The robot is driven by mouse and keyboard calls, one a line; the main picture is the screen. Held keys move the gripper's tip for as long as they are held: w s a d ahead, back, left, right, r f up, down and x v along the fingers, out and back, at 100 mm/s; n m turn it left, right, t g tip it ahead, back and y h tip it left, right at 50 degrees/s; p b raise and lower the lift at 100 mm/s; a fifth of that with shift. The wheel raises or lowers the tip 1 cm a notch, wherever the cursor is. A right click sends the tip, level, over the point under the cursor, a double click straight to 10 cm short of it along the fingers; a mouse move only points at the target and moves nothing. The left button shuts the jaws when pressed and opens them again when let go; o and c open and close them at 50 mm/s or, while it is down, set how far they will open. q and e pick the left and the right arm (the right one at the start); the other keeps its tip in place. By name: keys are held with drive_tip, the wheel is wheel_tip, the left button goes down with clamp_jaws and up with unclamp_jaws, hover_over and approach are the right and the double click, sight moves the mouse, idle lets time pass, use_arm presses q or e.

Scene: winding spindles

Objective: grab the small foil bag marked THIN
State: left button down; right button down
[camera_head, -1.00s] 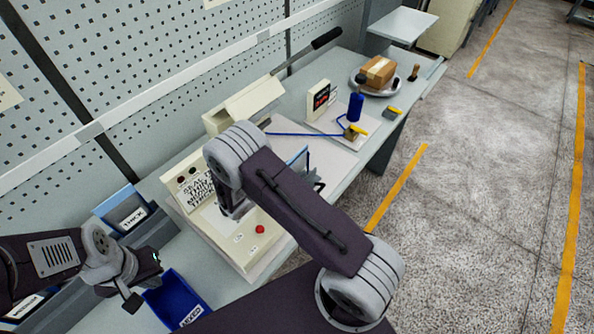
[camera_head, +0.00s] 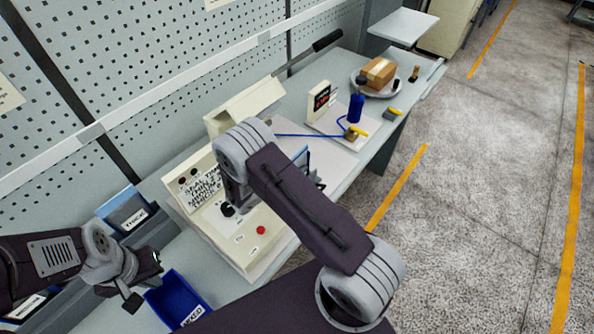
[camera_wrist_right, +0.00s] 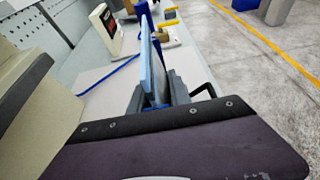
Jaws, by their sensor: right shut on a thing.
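My right gripper (camera_wrist_right: 158,95) is shut on a flat blue thing (camera_wrist_right: 147,65), seen nearly edge-on in the right wrist view. It looks like a bag, but no marking on it can be read. In the head view the thing shows as a thin blue edge (camera_head: 302,157) beyond my right arm, which hides most of that gripper. My left gripper (camera_head: 146,281) is empty, its fingertips apart, beside a blue bin (camera_head: 178,300) with a white label. I see no lettering THIN on any bag.
A cream sealer (camera_head: 232,235) with a thickness sign, black dial and red button stands below my right arm. A grey-blue bin marked THICK (camera_head: 127,210) is at the left. Further back are a blue bottle (camera_head: 356,107), a yellow-topped thing (camera_head: 394,112) and a parcel (camera_head: 379,71) on a plate.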

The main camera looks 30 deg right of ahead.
sight(297, 159)
wheel_tip(297, 159, up, 3)
drive_tip(key=shift+r+b, duration=0.1)
drive_tip(key=shift+b, duration=0.25)
drive_tip(key=s+d+r+b, duration=0.1)
drive_tip(key=s+d+r, duration=0.1)
drive_tip(key=d, duration=0.3)
drive_tip(key=s+d+r+b, duration=0.1)
drive_tip(key=s+d+r, duration=0.2)
drive_tip(key=d+r, duration=0.2)
drive_tip(key=shift+d, duration=0.3)
drive_tip(key=shift+w, duration=0.1)
